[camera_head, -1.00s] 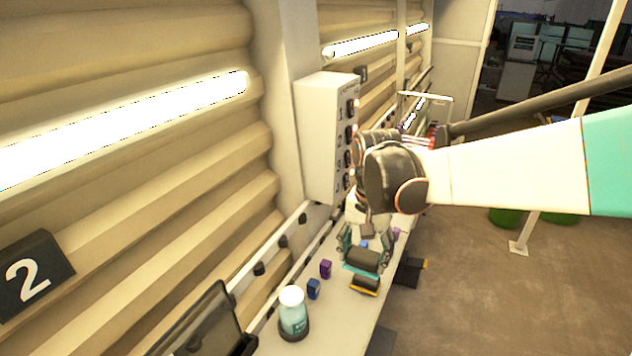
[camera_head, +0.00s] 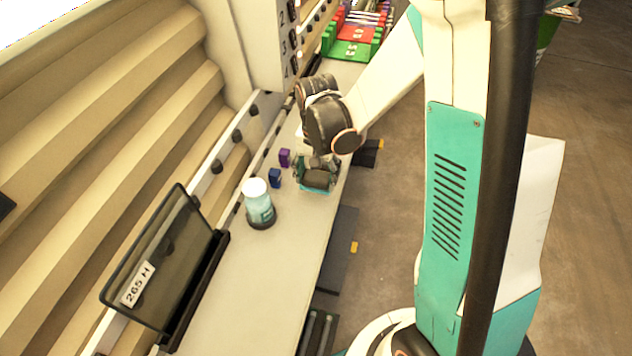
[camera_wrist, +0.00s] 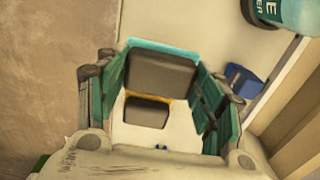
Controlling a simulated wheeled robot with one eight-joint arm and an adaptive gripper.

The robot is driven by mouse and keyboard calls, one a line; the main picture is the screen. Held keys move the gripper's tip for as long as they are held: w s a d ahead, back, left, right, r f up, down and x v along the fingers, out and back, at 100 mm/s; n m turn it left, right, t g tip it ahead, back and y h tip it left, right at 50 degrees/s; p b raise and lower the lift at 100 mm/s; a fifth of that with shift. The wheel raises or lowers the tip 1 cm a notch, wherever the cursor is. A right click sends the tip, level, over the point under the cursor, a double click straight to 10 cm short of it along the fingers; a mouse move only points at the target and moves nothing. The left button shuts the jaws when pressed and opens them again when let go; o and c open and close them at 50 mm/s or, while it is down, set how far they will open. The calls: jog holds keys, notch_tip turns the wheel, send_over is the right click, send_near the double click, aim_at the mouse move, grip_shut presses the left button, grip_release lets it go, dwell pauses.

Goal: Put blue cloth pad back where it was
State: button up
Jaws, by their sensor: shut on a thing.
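The blue cloth pad (camera_head: 316,181), a dark grey block with a teal-blue edge, is between the fingers of my gripper (camera_head: 314,172) over the white shelf. The wrist view shows the pad (camera_wrist: 160,72) filling the gap between the green fingers of my gripper (camera_wrist: 158,90), which is shut on it. Its teal edge faces the top of that view. A similar dark pad with a yellow edge (camera_wrist: 147,114) shows just below it in the wrist view. I cannot tell whether the blue pad touches the shelf.
A dark blue block (camera_head: 275,178) and a purple block (camera_head: 285,157) stand left of my gripper. A capped jar (camera_head: 258,203) and a dark tilted panel (camera_head: 165,258) are nearer. A red and green rack (camera_head: 355,40) stands at the far end. The near shelf (camera_head: 265,285) is bare.

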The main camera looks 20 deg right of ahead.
aim_at(317, 184)
jog(key=shift+f, duration=2.1)
jog(key=o, duration=1)
jog(key=shift+r, duration=0.1)
